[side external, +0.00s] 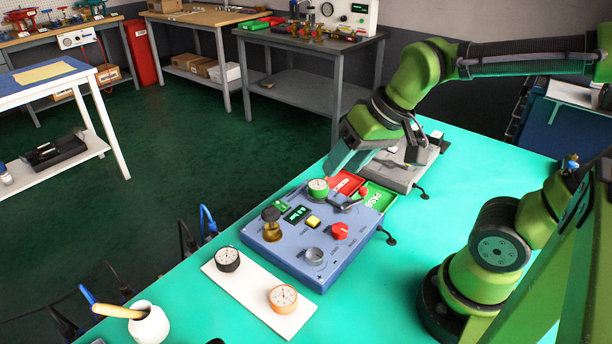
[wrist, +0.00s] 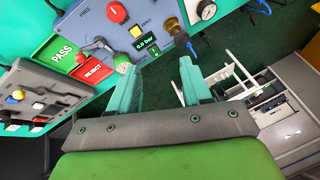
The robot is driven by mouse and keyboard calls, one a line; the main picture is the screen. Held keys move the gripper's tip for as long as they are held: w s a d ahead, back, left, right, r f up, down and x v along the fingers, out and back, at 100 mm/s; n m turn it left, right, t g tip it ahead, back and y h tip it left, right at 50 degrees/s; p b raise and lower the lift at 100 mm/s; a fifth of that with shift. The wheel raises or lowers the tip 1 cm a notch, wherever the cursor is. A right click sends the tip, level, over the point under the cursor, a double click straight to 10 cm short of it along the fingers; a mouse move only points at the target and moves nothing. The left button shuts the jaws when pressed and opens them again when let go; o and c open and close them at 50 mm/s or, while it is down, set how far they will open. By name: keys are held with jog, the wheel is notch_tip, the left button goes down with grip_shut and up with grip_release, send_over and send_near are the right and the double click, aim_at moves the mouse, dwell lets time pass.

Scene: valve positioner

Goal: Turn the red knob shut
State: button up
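The red knob (side external: 340,231) sits on the front right part of the top of a blue-grey panel box (side external: 345,265). It also shows near the top edge of the wrist view (wrist: 117,12). My gripper (side external: 343,164) is above the far end of the box, beyond the knob and clear of it. In the wrist view my gripper (wrist: 158,66) has its two pale green fingers wide apart with nothing between them. The knob's pointer mark is too small to read.
The box also carries a lever (side external: 345,204), green-rimmed gauge (side external: 318,186), yellow button (side external: 313,220), brass fitting (side external: 271,228) and grey round part (side external: 315,256). REJECT (side external: 346,182) and PASS (side external: 376,196) plates lie beyond. A white board (side external: 250,287) with two gauges lies in front.

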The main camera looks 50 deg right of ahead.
jog(key=shift+o, duration=1)
jog(key=w+d+f+n+g+h, duration=0.1)
jog(key=w+f+n+g, duration=0.3)
jog(key=w+g, duration=0.4)
jog(key=shift+w+f+n+g+h, duration=0.15)
jog(key=shift+w+n+g+h, duration=0.25)
jog(key=shift+h, duration=0.4)
jog(key=n+g, duration=0.1)
send_near(340, 228)
jog(key=x, duration=0.8)
jog(key=shift+f, duration=0.25)
jog(key=shift+c, duration=0.3)
jog(key=c, duration=1)
